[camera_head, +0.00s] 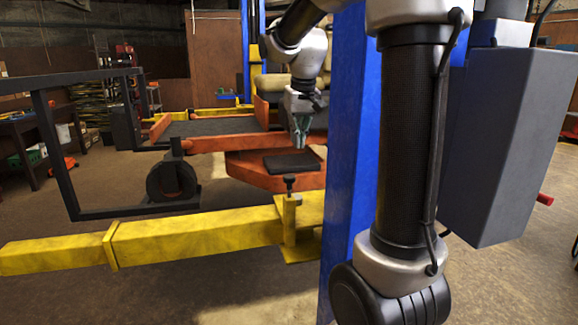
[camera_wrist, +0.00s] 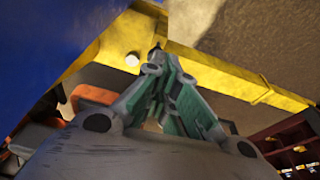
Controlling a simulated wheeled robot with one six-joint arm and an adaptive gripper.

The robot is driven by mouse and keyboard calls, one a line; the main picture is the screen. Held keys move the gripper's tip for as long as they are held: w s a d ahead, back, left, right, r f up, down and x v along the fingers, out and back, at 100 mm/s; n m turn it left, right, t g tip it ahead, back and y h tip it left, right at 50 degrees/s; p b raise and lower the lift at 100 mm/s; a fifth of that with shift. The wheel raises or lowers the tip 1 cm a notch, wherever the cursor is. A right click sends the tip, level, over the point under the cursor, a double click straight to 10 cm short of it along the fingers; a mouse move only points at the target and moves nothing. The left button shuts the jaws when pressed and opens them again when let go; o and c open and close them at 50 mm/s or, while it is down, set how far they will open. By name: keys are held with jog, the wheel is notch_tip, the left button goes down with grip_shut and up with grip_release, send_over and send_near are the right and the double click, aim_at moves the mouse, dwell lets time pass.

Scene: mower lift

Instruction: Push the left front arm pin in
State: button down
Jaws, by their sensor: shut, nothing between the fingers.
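The yellow lift arm (camera_head: 190,238) runs across the front and ends at a yellow plate (camera_head: 305,206) beside the blue post. A dark-topped upright piece (camera_head: 290,183) stands at that end; I cannot tell if it is the arm pin. In the wrist view, a pale round piece (camera_wrist: 132,60) sits on the yellow part (camera_wrist: 115,47), just left of my fingertips; it may be the pin's head. My gripper (camera_head: 302,148) is shut and empty, pointing down above and behind the lift arm's end. Its fingers meet in the wrist view (camera_wrist: 157,52); contact cannot be told.
The blue post (camera_head: 345,130) stands close to the right of my gripper. A black frame with a wheel (camera_head: 172,180) stands left. Floor in front is clear.

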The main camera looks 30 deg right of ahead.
jog(key=v, duration=0.2)
send_over(289, 175)
jog(key=s, duration=0.3)
jog(key=shift+w+a+r+m+t, duration=0.2)
jog(key=shift+m+t, duration=0.1)
jog(key=shift+m, duration=0.1)
jog(key=shift+f, duration=0.15)
jog(key=x, duration=0.8)
jog(key=s+x, duration=0.1)
jog(key=x, duration=0.3)
jog(key=shift+w+f, duration=0.15)
jog(key=shift+f, duration=0.8)
notch_tip(289, 175, down, 4)
jog(key=shift+r, duration=0.15)
